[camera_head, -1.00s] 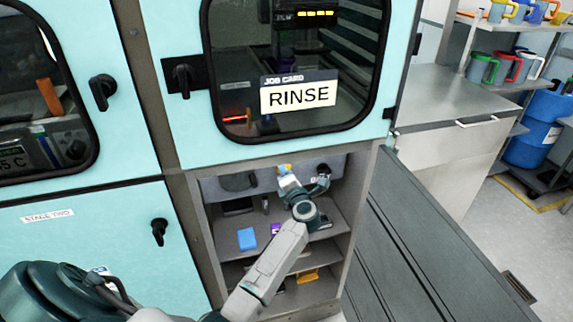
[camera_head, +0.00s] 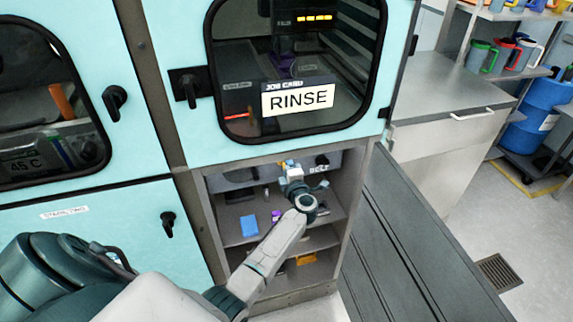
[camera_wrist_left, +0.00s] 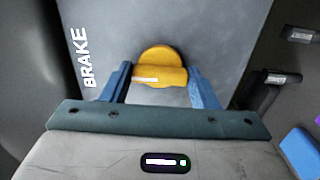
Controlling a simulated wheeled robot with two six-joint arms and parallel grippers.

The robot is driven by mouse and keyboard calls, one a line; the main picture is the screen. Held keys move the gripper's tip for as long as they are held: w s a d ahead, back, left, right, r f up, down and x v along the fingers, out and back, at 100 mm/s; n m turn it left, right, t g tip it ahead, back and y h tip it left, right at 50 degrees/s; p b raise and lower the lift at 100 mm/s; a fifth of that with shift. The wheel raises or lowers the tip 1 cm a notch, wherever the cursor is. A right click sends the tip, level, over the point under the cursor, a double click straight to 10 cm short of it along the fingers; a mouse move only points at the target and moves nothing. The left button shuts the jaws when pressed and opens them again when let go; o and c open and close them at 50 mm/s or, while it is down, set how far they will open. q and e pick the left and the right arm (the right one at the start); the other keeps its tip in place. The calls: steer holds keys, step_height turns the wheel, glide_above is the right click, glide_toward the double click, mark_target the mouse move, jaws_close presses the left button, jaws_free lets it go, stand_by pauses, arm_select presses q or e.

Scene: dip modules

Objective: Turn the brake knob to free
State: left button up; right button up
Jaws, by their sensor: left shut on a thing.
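The knob is mostly hidden there. My right gripper is not in view.
Below the panel, a shelf (camera_head: 232,238) holds a blue box (camera_head: 250,226) and small items. The window above carries a RINSE card (camera_head: 298,97).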

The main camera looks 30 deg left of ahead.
arm_select(q)
steer(key=o, duration=1)
steer(key=b+v, duration=0.2)
steer(key=v, duration=0.8)
steer(key=shift+s+d, duration=0.25)
steer(key=shift+s, duration=0.05)
steer(key=shift+f, duration=0.15)
